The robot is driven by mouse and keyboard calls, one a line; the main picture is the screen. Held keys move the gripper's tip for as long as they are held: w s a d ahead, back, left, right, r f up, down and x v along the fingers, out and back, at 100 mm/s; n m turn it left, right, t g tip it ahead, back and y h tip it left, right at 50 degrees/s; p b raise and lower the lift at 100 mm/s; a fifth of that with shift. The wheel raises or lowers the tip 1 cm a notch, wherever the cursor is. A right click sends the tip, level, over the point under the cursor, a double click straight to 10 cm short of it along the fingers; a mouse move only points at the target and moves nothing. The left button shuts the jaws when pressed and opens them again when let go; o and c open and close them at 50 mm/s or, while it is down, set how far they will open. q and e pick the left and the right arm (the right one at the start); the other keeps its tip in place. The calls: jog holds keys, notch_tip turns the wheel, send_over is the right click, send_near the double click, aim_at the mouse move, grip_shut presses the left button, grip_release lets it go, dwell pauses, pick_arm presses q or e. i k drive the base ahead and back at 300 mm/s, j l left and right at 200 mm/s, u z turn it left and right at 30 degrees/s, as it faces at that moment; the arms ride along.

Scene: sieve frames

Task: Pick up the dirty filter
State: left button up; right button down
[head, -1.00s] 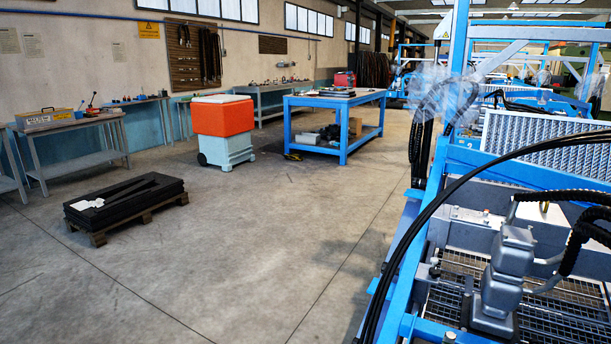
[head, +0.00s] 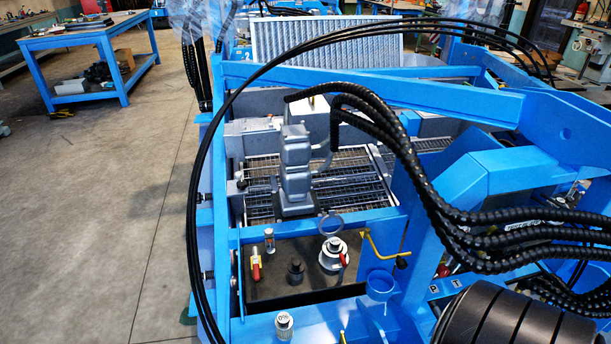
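A pale pleated panel in a metal frame (head: 320,38) stands upright at the top centre of the head view, behind a blue beam of the machine. It looks like a filter, but I cannot tell whether it is dirty. Its lower edge is hidden by the beam, and black hoses cross in front of its right part. Neither of my grippers is in view.
A blue machine frame (head: 470,105) with thick black hoses (head: 440,205), a grey block (head: 295,170) and mesh grating (head: 350,180) fills the centre and right. A blue workbench (head: 85,33) stands at upper left. The concrete floor (head: 100,220) at left is mostly clear.

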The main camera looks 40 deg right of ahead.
aim_at(334, 246)
jog(key=j+u, duration=0.3)
jog(key=i+j+u, duration=0.1)
jog(key=j+u, duration=0.2)
jog(key=j, duration=0.15)
jog(key=i+j+u, duration=0.1)
jog(key=j+u, duration=0.2)
jog(key=i+j+z, duration=0.5)
jog(key=i+j, duration=0.65)
jog(key=j, duration=0.15)
jog(key=i+l+z, duration=0.15)
jog(key=i+z, duration=1)
jog(key=i+j+z, duration=0.2)
jog(key=i+z, duration=0.2)
jog(key=i+j+z, duration=0.1)
jog(key=i+z, duration=0.25)
jog(key=z, duration=0.15)
jog(key=i+j+z, duration=0.2)
jog(key=z, duration=0.3)
jog(key=i+j+z, duration=0.3)
jog(key=z, duration=0.2)
jog(key=i+j+z, duration=0.25)
jog(key=j+z, duration=0.25)
jog(key=i+j+z, duration=0.1)
jog(key=j+z, duration=0.35)
jog(key=i+j+z, duration=0.15)
jog(key=j+z, duration=0.35)
jog(key=j, duration=0.15)
jog(key=j+z, duration=0.45)
jog(key=j, duration=0.15)
jog(key=i+j, duration=0.05)
